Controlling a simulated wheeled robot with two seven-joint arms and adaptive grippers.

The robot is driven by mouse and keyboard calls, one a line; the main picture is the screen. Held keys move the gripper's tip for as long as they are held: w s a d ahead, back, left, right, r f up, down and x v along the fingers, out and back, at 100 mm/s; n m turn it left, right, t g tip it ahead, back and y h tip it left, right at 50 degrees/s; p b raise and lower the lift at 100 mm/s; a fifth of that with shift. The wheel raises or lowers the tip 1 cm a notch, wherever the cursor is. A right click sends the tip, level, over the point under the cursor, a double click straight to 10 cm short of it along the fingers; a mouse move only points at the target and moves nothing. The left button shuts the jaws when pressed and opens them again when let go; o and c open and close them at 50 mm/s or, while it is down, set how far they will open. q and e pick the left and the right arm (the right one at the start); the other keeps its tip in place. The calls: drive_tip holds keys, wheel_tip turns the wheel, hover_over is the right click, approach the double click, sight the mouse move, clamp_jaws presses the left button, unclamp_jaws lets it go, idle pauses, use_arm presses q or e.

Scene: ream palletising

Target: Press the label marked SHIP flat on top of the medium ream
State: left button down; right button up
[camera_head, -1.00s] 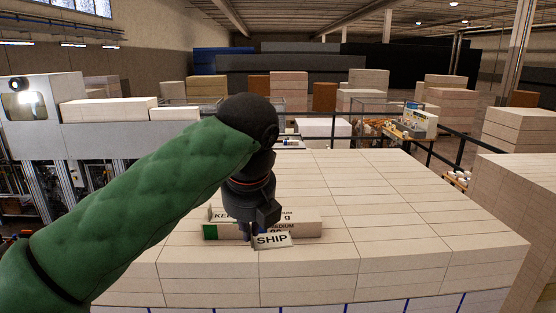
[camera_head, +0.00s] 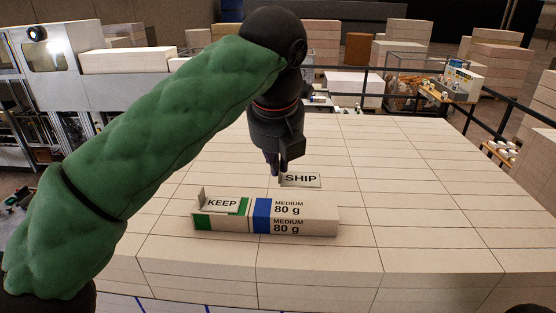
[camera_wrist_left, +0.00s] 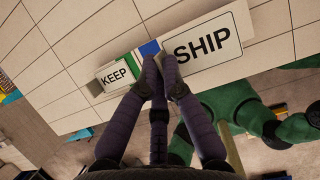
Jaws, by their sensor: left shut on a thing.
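The SHIP label (camera_head: 300,180) is a white card with black letters. My left gripper (camera_head: 278,172) is shut on its left end and holds it above the pile, behind the medium ream in the head view. The medium ream (camera_head: 308,213) has a blue band and "MEDIUM 80 g" on its top and front; its printed top is bare in front of the card. In the left wrist view, the SHIP label (camera_wrist_left: 208,45) sticks out to the right of the fingertips (camera_wrist_left: 160,72) and hides most of the ream. My right gripper is not in view.
A KEEP label (camera_head: 221,204) lies on the green-banded part (camera_head: 202,222) left of the blue band, with a small upright piece at its left end. The broad pale pile (camera_head: 400,200) around them is clear. A railing and machines stand behind.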

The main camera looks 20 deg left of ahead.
use_arm(q)
wheel_tip(320, 180, down, 2)
drive_tip(key=shift+s+f+b, duration=0.1)
drive_tip(key=shift+s+b, duration=0.05)
drive_tip(key=shift+b, duration=0.6)
drive_tip(key=shift+f+b, duration=0.3)
drive_tip(key=shift+s+b+x, duration=0.25)
drive_tip(key=shift+b+x, duration=0.45)
drive_tip(key=shift+x, duration=0.5)
drive_tip(key=shift+s+f, duration=0.1)
drive_tip(key=shift+f, duration=0.2)
drive_tip(key=shift+p, duration=0.5)
drive_tip(key=shift+d+f, duration=0.1)
drive_tip(key=shift+f, duration=0.45)
drive_tip(key=shift+f, duration=0.25)
idle(1.1)
